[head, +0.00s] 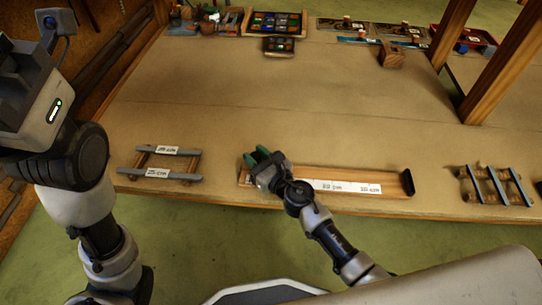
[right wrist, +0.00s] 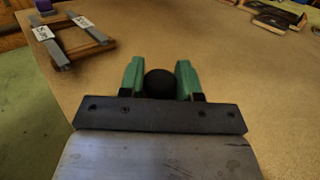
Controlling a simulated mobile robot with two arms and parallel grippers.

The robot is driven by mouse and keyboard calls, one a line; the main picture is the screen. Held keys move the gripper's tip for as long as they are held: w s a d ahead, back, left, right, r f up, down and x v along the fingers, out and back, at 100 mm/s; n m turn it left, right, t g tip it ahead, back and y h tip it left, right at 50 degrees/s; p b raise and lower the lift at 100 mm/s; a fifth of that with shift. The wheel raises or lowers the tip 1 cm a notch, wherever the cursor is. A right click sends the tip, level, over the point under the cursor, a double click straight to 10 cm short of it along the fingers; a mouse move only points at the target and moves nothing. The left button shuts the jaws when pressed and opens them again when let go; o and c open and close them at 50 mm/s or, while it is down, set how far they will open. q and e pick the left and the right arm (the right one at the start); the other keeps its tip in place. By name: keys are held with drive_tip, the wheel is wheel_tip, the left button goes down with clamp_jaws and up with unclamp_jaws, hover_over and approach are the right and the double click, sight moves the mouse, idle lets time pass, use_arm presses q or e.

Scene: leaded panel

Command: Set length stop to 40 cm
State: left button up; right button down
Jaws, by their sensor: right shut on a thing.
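The length-stop jig is a long wooden board (head: 300,172) near the table's front edge. White labels with cm figures (head: 345,187) lie along its front; the figures are too small to read surely. A black end piece (head: 407,182) stands at its right end. My right gripper (head: 258,157) is at the board's left end. In the right wrist view its green fingers (right wrist: 161,82) are shut on a round black knob (right wrist: 160,84), with a finger on each side. The fingers hide what the knob sits on. My left arm shows at the left, but its fingertips are out of view.
A wooden frame with grey bars and white labels (head: 158,162) lies left of the jig. A similar rack with grey bars (head: 495,186) lies at the right. Trays with coloured pieces (head: 275,23) and a wooden block (head: 391,56) stand at the back. The table's middle is clear. A wooden post (head: 495,65) rises at the right.

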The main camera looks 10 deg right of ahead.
drive_tip(key=shift+w+a, duration=0.15)
drive_tip(key=shift+a, duration=0.45)
drive_tip(key=shift+r, duration=0.1)
drive_tip(key=c, duration=1.1)
unclamp_jaws()
drive_tip(key=shift+a, duration=0.1)
drive_tip(key=o, duration=0.3)
